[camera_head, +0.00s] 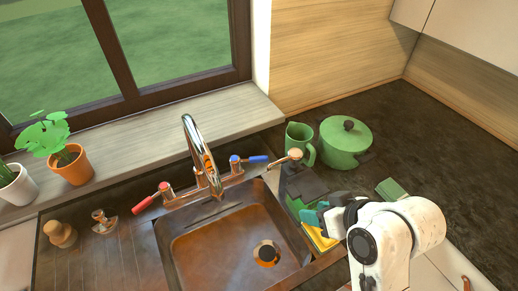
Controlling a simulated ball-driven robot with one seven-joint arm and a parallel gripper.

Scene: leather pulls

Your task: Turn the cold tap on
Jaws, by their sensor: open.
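The cold tap's blue lever (252,159) is at the back right of the sink, to the right of the chrome spout (203,155). It points to the right. The hot tap's red lever (151,198) is on the spout's left and points down-left. My gripper (309,204) is open, to the right of the sink basin and in front of the blue lever, apart from it. It appears empty, but its far side is partly hidden by my own wrist. No water stream can be made out under the spout.
A metal fitting with a pale rounded end (292,155) stands close to the blue lever's tip. A green jug (299,138) and green lidded pot (345,142) stand behind my gripper. A yellow sponge-like item (318,238) lies below it. The sink basin (215,262) is empty.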

